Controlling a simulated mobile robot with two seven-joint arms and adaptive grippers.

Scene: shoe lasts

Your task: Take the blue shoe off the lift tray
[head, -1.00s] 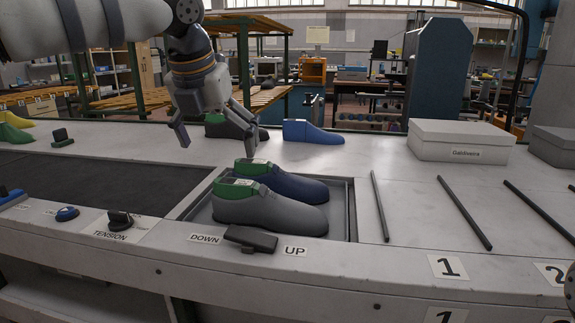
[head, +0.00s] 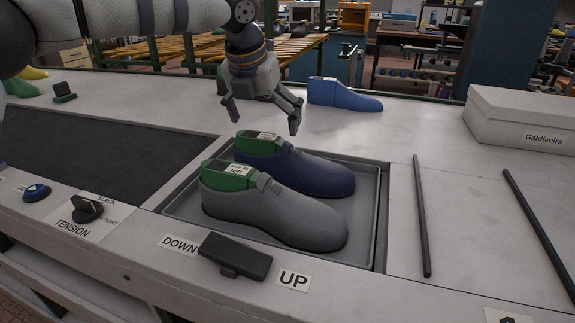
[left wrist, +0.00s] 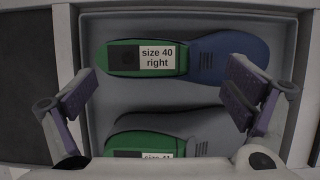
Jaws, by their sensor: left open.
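The blue shoe (head: 318,176) with a green last top lies on its side of the grey lift tray (head: 368,186), behind a grey shoe (head: 290,218). My left gripper (head: 265,122) is open and empty, pointing down above the heel end of the blue shoe. In the left wrist view the blue shoe (left wrist: 236,58) lies across the picture, its green top labelled "size 40 right". The open fingers (left wrist: 160,97) stand left and right there; the grey shoe (left wrist: 190,124) is partly hidden at the bottom. My right gripper is not in view.
A DOWN/UP lever (head: 236,257) sits at the front edge before the tray. A blue last (head: 342,96) stands behind. Dark rods (head: 421,218) and a white box (head: 522,122) lie to the right. A dark belt (head: 85,150) is left.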

